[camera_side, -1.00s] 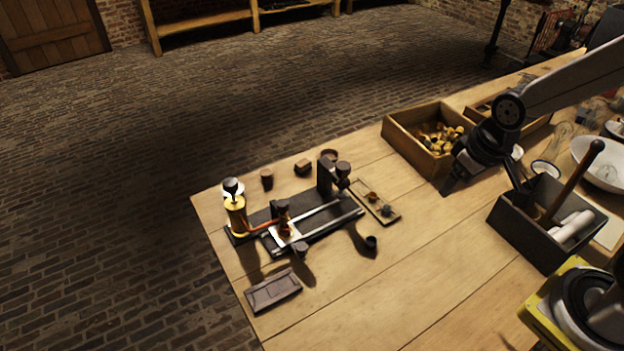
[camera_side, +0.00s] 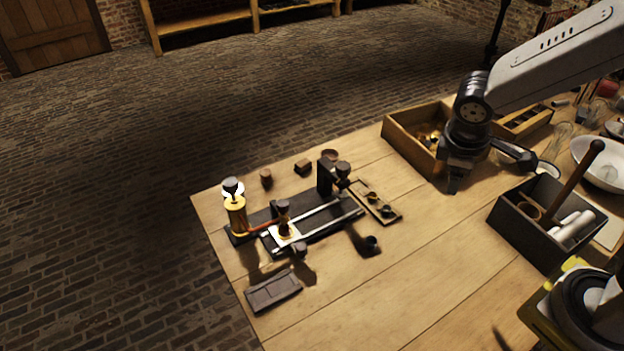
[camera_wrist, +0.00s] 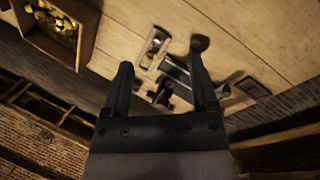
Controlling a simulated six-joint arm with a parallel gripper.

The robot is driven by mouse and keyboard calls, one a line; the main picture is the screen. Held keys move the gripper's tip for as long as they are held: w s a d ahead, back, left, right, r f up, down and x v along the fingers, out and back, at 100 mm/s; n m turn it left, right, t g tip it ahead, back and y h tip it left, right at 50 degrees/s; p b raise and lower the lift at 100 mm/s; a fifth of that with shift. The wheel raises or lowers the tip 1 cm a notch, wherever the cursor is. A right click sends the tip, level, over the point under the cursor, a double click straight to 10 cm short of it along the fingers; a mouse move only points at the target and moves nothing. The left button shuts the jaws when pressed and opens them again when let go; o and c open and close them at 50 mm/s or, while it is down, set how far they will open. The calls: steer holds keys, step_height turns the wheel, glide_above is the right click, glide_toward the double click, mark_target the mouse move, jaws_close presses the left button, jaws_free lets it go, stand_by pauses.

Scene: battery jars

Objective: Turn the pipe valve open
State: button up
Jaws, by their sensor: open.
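A dark base plate (camera_side: 262,216) lies on the left part of the table with metal rods across it. A brass cylinder with a dark round knob (camera_side: 236,216) stands at its left end. A smaller dark-capped post (camera_side: 284,218) stands near its middle, and a dark upright block with a round knob (camera_side: 326,177) stands at its far right. I cannot tell which part is the pipe valve. My gripper (camera_side: 453,188) points down, well right of the rig and apart from it. In the wrist view my gripper (camera_wrist: 160,62) is open and empty, with the rig beyond its fingers.
A wooden box of yellowish pieces (camera_side: 402,129) stands just behind my gripper. A dark caddy with a wooden handle (camera_side: 520,230) stands to its right. A small tray (camera_side: 388,212) and a dark cup (camera_side: 371,244) lie right of the rig. The table's front middle is clear.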

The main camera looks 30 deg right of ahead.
steer(key=n+h, duration=0.1)
steer(key=n, duration=0.1)
steer(key=r+n+t, duration=0.2)
steer(key=n+t, duration=1.5)
steer(key=n, duration=0.8)
glide_above(284, 208)
steer(key=d+v, duration=0.1)
steer(key=v, duration=0.3)
steer(key=shift+y, duration=0.4)
steer(key=f, duration=1.1)
steer(key=a+f, duration=0.1)
steer(key=f, duration=0.5)
steer(key=shift+s+f, duration=0.1)
steer(key=shift+s, duration=0.2)
steer(key=shift+w+d, duration=0.25)
steer(key=shift+w, duration=1.05)
steer(key=shift+w+d, duration=0.3)
steer(key=shift+w, duration=0.95)
steer(key=shift+w+d, duration=0.25)
steer(key=shift+w, duration=1.05)
